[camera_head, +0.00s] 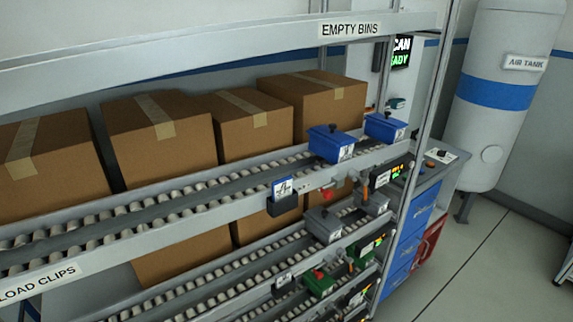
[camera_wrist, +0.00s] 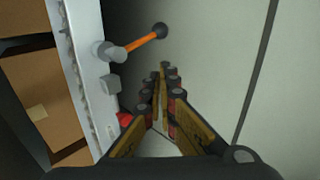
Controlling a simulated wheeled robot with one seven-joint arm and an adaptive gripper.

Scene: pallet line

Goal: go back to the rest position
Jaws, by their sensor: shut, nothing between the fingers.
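My gripper (camera_wrist: 163,92) shows only in the wrist view, at the lower middle. Its two yellow and dark fingers come together at the tips, with nothing between them. It hangs in free space over the pale floor, with a rack side at its left. My gripper and arm do not show in the head view.
A white air tank (camera_head: 503,90) stands at the right. In the wrist view an orange lever (camera_wrist: 143,42) sticks out from the rack.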

